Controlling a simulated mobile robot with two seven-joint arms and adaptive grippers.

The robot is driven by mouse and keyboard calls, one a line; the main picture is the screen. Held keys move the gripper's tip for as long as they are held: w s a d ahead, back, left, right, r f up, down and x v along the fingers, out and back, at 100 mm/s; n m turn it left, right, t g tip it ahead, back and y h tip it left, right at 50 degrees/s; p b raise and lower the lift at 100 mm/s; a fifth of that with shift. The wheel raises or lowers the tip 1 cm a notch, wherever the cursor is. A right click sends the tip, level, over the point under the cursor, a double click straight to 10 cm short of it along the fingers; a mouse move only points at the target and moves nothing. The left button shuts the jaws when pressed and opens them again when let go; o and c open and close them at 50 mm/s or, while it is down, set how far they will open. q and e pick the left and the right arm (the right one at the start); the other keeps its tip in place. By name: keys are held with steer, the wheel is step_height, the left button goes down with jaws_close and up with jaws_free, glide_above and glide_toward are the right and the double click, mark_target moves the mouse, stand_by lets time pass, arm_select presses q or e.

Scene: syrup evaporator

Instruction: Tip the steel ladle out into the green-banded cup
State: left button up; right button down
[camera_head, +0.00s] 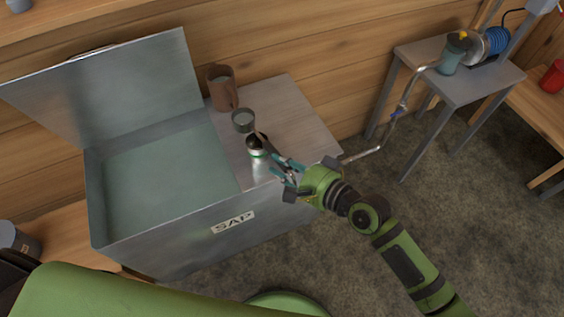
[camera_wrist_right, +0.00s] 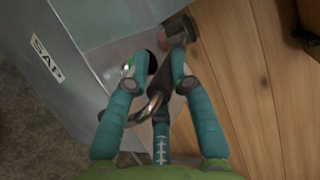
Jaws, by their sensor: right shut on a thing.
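My right gripper (camera_head: 283,168) is shut on the dark handle of the steel ladle (camera_head: 243,120). The ladle's round grey bowl is on the far side of the green-banded cup (camera_head: 258,152); I cannot tell what it holds. The cup is small and steel, with a dark opening and a green band, and stands upright on the metal top. In the right wrist view, my teal fingers (camera_wrist_right: 158,78) close around the ladle handle, the ladle bowl (camera_wrist_right: 180,27) is ahead, and the cup (camera_wrist_right: 131,68) is partly hidden behind the left finger. My left gripper is not in view.
The open steel sap box (camera_head: 165,172) with a raised lid (camera_head: 110,95) is left of the cup. A brown cup (camera_head: 222,92) stands behind the ladle bowl. A wooden wall is close behind. A side table (camera_head: 470,85) with a blue spool (camera_head: 496,40) stands at right.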

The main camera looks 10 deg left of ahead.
steer(key=shift+a+f, duration=0.15)
steer(key=shift+a, duration=0.05)
steer(key=shift+f, duration=0.1)
steer(key=shift+f+b, duration=2.3)
steer(key=shift+b, duration=0.35)
steer(key=shift+w+d+r+m+y+b, duration=0.2)
steer(key=shift+m+y+b, duration=0.2)
steer(key=shift+m+b, duration=0.6)
steer(key=shift+w+d+r+m+y+b, duration=0.15)
steer(key=shift+m+y+b, duration=0.35)
steer(key=shift+b, duration=1)
steer(key=shift+w+d+r+m+y+b, duration=0.1)
steer(key=shift+d+m+y+b, duration=0.15)
steer(key=shift+m+b, duration=0.8)
steer(key=shift+w+d+f+m+y+b, duration=0.2)
steer(key=shift+m+y+b, duration=0.25)
steer(key=shift+m+b, duration=0.6)
steer(key=shift+w+d+f+m+y+b, duration=0.15)
steer(key=shift+m+y+b, duration=0.3)
steer(key=shift+b, duration=1.1)
steer(key=shift+w+d+f+m+t+y+b, duration=0.15)
steer(key=shift+m+t+b, duration=0.1)
steer(key=shift+m+b, duration=0.35)
steer(key=shift+w+d+f+m+t+b, duration=0.15)
steer(key=shift+d+m+t+b, duration=0.05)
steer(key=shift+m+b, duration=0.4)
steer(key=shift+w+d+f+m+t+y+b, duration=0.15)
steer(key=shift+m+t+b, duration=0.1)
steer(key=shift+m+b, duration=0.35)
